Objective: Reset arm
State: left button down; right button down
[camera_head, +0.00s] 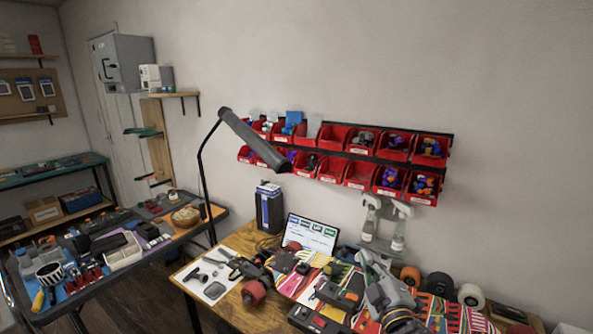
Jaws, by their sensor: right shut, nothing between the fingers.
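My right gripper (366,260) is low in the head view, right of centre. Its grey body rises from the bottom edge over the cluttered workbench (238,312), with the fingers pointing up and to the left. The fingers are shut with nothing between them. My left gripper is not in view.
A black lamp (252,140) arches over the bench's left side. Red bins (360,173) hang on the wall behind. Spray bottles (399,228), a dark box (269,208) and rolls (471,295) line the back. A second cluttered table (150,252) stands left.

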jog(key=s+d+f+m+g+h, duration=0.2)
jog(key=s+d+f+m+g, duration=0.15)
jog(key=f, duration=0.45)
jog(key=s+d+f+m+g+h, duration=0.1)
jog(key=s+d+f+m+g, duration=0.1)
jog(key=s+f+m+g, duration=0.45)
jog(key=s+a+f+g+y, duration=0.15)
jog(key=s+f+g, duration=0.45)
jog(key=s+f, duration=0.75)
jog(key=s+f+g, duration=0.1)
jog(key=s+f, duration=0.1)
jog(key=f, duration=1.4)
jog(key=s+f, duration=0.2)
jog(key=f, duration=1.4)
jog(key=s+d+f, duration=0.2)
jog(key=s+f, duration=0.7)
jog(key=s, duration=0.2)
jog(key=s+d+f+g, duration=0.1)
jog(key=s+d+f, duration=0.1)
jog(key=s+f, duration=0.8)
jog(key=shift+s, duration=0.6)
